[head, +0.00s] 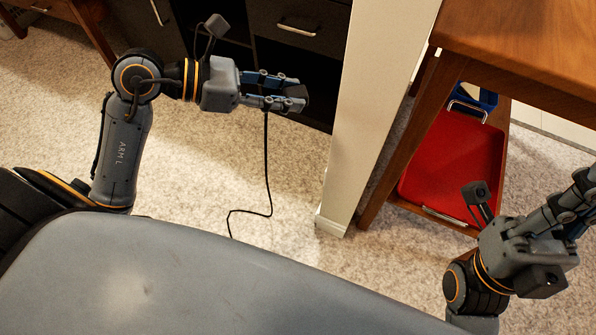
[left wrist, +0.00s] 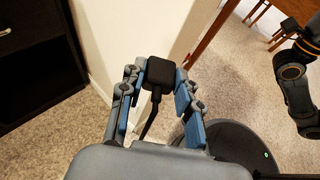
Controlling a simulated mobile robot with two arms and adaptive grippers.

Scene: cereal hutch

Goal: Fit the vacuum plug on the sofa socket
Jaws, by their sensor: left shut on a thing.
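My left gripper (head: 292,93) is shut on a black block-shaped plug (left wrist: 165,69). The plug sits between the fingertips in the left wrist view, with its black cord running back towards the palm. In the head view the cord (head: 268,165) hangs from the gripper to the carpet, where its end part bends left. The gripper is in the air, left of a cream panel. My right gripper (head: 566,217) is cut off by the right edge of the head view, so its fingertips do not show. I see no sofa and no socket.
A cream upright panel (head: 375,110) stands just right of my left gripper. Dark drawers (head: 300,25) are behind it. A wooden table (head: 520,40) stands at right, with a red tray (head: 455,155) on its lower shelf. Carpet (head: 230,140) is open at left.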

